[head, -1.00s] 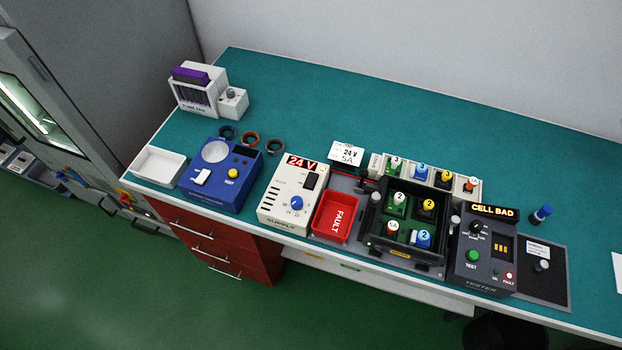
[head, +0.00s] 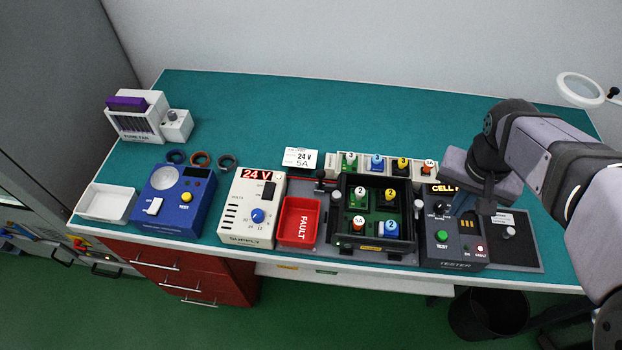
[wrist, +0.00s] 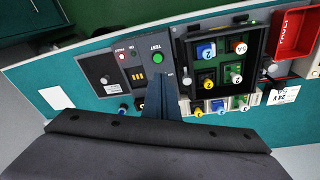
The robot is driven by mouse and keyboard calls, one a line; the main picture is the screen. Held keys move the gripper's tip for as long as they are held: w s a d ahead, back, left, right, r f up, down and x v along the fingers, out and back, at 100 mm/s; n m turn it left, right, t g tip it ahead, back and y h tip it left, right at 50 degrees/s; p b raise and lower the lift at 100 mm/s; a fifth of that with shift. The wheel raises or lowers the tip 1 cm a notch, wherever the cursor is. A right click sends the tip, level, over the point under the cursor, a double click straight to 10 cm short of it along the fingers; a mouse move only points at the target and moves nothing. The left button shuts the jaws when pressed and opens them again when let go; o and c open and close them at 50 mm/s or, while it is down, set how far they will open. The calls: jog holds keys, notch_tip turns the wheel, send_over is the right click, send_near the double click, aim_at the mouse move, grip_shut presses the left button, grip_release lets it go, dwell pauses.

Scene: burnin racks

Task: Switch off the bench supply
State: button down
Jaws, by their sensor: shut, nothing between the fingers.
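The bench supply (head: 252,210) is a cream box left of the middle of the bench in the head view. Its red display reads 24 V. A black rocker switch (head: 268,190) sits at its upper right, above a blue knob (head: 258,215). I cannot read the rocker's position. My gripper (head: 461,208) is shut and empty, above the dark tester (head: 455,250) well to the right of the supply. Its closed fingers also show in the wrist view (wrist: 157,90), pointing toward the tester. My gripper partly hides the tester's display.
A red FAULT bin (head: 299,222) stands right beside the supply, then a black-walled fixture (head: 343,243) holding numbered modules. A blue device (head: 174,200) and white tray (head: 106,203) are left. A 24 V 5A card (head: 300,158) lies behind. The bench's back is mostly clear.

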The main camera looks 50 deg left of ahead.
jog(key=s+a+n+y+b, duration=0.1)
jog(key=s+a, duration=0.4)
jog(key=a, duration=0.4)
jog(key=s+a+r+n, duration=0.1)
jog(key=s+a, duration=0.4)
jog(key=a, duration=0.3)
jog(key=s+a+n+y+b, duration=0.1)
jog(key=s+a, duration=0.4)
jog(key=a, duration=0.4)
jog(key=s+a+n, duration=0.1)
jog(key=s+a, duration=0.5)
jog(key=s, duration=0.4)
jog(key=shift+s+a+r+t+b, duration=0.25)
jog(key=shift+s+r+t+b, duration=0.05)
jog(key=shift+s+r+t, duration=0.1)
jog(key=shift+w, duration=0.1)
jog(key=p, duration=0.5)
send_over(271, 185)
jog(key=s+d, duration=0.1)
notch_tip(271, 185, down, 12)
jog(key=shift+r, duration=0.15)
jog(key=shift+f, duration=0.85)
jog(key=shift+a, duration=0.1)
